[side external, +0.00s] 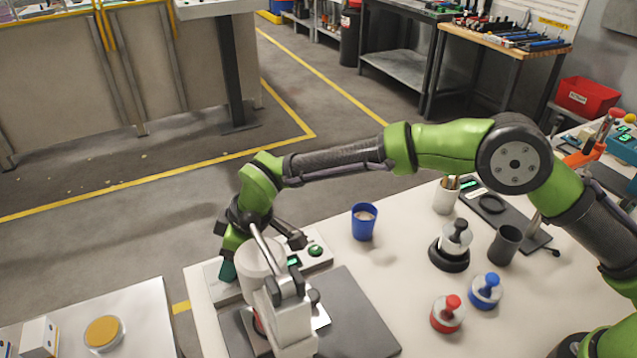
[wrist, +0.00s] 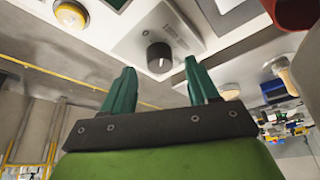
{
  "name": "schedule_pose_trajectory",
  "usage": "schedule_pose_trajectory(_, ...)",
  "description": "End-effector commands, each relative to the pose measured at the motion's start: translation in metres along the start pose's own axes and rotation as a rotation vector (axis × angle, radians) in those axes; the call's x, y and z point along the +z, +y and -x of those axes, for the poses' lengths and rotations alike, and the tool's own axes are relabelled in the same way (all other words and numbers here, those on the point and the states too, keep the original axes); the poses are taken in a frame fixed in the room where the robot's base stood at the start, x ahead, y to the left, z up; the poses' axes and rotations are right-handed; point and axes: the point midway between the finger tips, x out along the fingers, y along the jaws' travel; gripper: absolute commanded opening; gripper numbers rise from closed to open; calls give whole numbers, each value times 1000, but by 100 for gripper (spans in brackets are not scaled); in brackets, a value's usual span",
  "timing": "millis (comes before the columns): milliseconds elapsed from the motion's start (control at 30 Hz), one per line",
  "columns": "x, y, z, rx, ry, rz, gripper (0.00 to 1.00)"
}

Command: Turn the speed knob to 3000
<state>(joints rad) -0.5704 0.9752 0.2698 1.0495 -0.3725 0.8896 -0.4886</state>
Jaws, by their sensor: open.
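The speed knob (wrist: 160,57) is a round black dial with a short white pointer mark. It sits on a pale panel (wrist: 190,35) in the wrist view. My gripper (wrist: 161,76) has two teal fingers spread apart, with nothing between them; the knob appears beyond the fingertips, roughly centred between them. Whether the fingers touch it cannot be told. In the side view my gripper (side external: 228,270) points down at the left end of the control box (side external: 318,262), which carries a green button and a small green-lit display. The knob is hidden there, and its number scale is unreadable.
A white machine with a cylinder (side external: 262,258) stands close in front of my gripper. A yellow round pad (side external: 104,333) is on the left table.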

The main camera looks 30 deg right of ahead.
Motion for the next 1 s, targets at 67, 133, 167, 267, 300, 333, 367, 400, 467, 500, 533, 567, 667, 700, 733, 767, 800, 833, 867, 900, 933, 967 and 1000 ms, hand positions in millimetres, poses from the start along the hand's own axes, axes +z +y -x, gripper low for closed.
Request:
schedule_pose_trajectory(67, 0, 0, -11, 0, 0, 1, 59)
schedule_pose_trajectory(133, 0, 0, -17, 1, 1, 1, 59)
schedule_pose_trajectory(167, -1, 0, -18, 1, 1, 1, 59)
schedule_pose_trajectory(267, 0, 0, -22, 1, 1, 1, 59)
schedule_pose_trajectory(300, 0, 0, -22, 1, 1, 1, 59)
schedule_pose_trajectory(333, 0, 0, -22, 1, 1, 1, 59)
schedule_pose_trajectory(367, 0, 0, -22, 1, 1, 1, 59)
schedule_pose_trajectory(400, 0, 0, -22, 1, 1, 1, 59)
schedule_pose_trajectory(467, 0, 0, -22, 1, 1, 1, 59)
schedule_pose_trajectory(500, 0, 0, -22, 1, 1, 1, 58)
schedule_pose_trajectory(533, 0, 0, -22, 1, 1, 1, 53)
schedule_pose_trajectory(567, 0, 0, -22, 1, 1, 1, 49)
schedule_pose_trajectory(667, 0, 0, -22, 1, 1, 1, 33)
schedule_pose_trajectory(700, 0, 0, -22, 1, 1, 1, 27)
schedule_pose_trajectory(733, 0, 0, -22, 1, 1, 1, 23)
schedule_pose_trajectory(767, 0, 0, -22, 1, 1, 1, 18)
schedule_pose_trajectory(800, 0, 0, -22, 1, 1, 1, 12)
schedule_pose_trajectory(833, 0, 0, -22, 1, 1, 1, 7)
schedule_pose_trajectory(867, 0, 0, -22, 1, 1, 0, 5)
schedule_pose_trajectory(900, -1, 0, -22, 2, 1, -1, 5)
schedule_pose_trajectory(933, -1, 0, -22, 4, 1, -7, 5)
schedule_pose_trajectory(967, -1, 0, -22, 9, 0, -17, 5)
schedule_pose_trajectory(1000, -1, -1, -21, 17, 0, -35, 5)
